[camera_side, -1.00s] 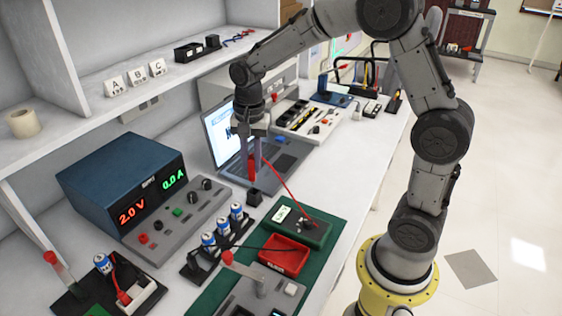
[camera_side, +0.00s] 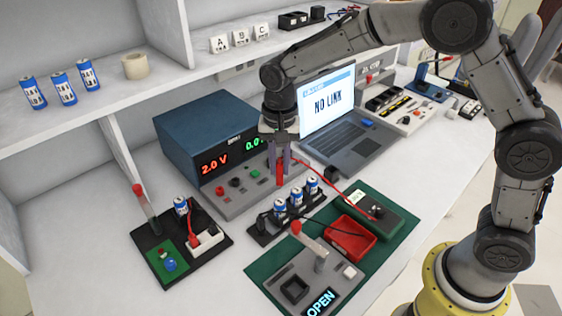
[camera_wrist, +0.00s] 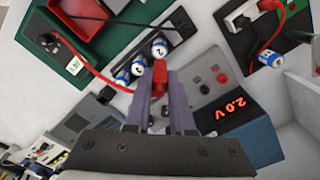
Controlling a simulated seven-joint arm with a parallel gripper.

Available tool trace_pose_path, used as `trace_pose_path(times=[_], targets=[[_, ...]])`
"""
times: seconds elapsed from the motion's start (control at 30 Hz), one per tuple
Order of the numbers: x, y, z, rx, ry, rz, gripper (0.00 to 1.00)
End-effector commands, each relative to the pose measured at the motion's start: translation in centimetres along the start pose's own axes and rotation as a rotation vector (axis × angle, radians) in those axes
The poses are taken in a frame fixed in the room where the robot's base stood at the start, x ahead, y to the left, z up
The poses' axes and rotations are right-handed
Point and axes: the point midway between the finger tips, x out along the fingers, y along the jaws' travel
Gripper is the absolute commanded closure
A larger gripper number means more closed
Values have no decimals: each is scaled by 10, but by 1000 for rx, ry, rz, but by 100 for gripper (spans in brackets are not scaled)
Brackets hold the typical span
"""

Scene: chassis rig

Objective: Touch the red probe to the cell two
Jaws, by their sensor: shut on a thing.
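My gripper (camera_side: 280,168) is shut on the red probe (camera_side: 280,174), which points down in front of the power supply. The probe also shows between the fingers in the wrist view (camera_wrist: 160,75). A row of three blue-and-white cells (camera_side: 297,198) stands in a black holder (camera_side: 262,231), just in front of and below the probe. Contact between tip and cells cannot be told. A red lead runs from the probe to the meter (camera_side: 362,203).
The power supply (camera_side: 205,135) shows 2.0 V, behind the cells. A red tray (camera_side: 352,240) lies on the green mat (camera_side: 400,230). A laptop (camera_side: 345,150) stands to the right. A board with another cell (camera_side: 172,262) is at left. A black lead reaches the cell holder.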

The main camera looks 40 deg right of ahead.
Motion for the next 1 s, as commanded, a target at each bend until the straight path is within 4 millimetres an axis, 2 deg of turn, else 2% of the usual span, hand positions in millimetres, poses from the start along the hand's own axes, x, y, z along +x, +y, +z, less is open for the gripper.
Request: trace_pose_path(times=[0.5,1.0], targets=[[35,0,0,1,-1,2,100],[41,0,0,1,0,1,100]])
